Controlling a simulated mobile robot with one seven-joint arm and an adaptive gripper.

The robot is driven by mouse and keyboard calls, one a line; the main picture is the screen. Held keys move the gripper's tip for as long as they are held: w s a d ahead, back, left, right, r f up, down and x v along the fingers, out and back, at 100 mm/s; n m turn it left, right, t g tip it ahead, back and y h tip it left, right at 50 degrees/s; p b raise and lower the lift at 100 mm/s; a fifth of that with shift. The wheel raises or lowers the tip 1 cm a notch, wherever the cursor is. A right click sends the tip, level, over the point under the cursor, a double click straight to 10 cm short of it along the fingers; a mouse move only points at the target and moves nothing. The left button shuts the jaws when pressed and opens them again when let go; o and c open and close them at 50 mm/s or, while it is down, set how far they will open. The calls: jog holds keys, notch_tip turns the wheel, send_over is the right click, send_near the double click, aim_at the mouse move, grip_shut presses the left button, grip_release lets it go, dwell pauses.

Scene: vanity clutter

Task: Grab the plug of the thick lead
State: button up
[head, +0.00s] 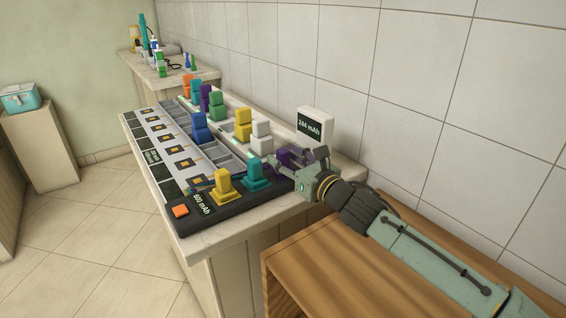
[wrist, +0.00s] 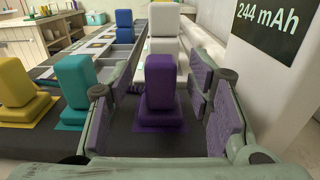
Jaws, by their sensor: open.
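A purple plug (wrist: 160,98) with a stepped base stands upright on the dark power strip (head: 227,208). My gripper (wrist: 162,92) is open, with one finger on each side of the purple plug and gaps showing beside it. In the head view my gripper (head: 303,162) is at the strip's right end and partly hides the purple plug (head: 285,157). A teal plug (head: 256,172) and a yellow plug (head: 223,185) stand left of it on the same strip. Which plug carries the thick lead is not clear; little of any lead shows.
A white block marked 244 mAh (head: 315,124) stands close to my gripper on the wall side. The strip has an orange switch (head: 181,211). A wooden surface (head: 340,255) lies below my arm.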

jog(key=shift+w+a, duration=0.1)
grip_shut()
dwell(0.6)
